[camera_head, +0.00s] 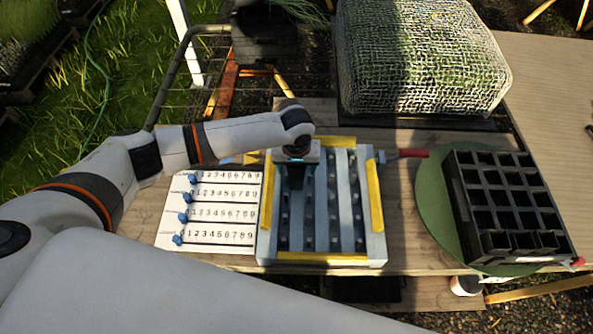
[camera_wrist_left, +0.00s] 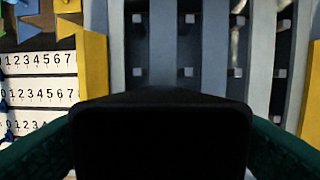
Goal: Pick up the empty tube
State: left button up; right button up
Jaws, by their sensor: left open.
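My left gripper (camera_head: 296,180) is open and points down over the left part of a grey rack (camera_head: 320,262) with yellow edge strips. In the left wrist view its dark body and green-edged sides fill the bottom (camera_wrist_left: 160,140). The rack's grey bars and dark slots (camera_wrist_left: 188,45) with small square pegs lie beneath. I cannot make out a tube for certain. A faint pale curved shape (camera_wrist_left: 234,45) shows in a slot to the right in the left wrist view, and I cannot tell what it is. The space under the gripper is hidden. My right gripper is not in view.
A white number board (camera_head: 210,204) with blue sliders lies left of the rack. A black compartment crate (camera_head: 468,205) stands on a green round mat (camera_head: 432,196) at right. A red-handled object (camera_head: 410,153) lies between. A mesh-covered block (camera_head: 420,60) is behind.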

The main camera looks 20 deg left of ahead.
pick_arm(q)
jog(key=c, duration=1.1)
jog(key=shift+o, duration=0.2)
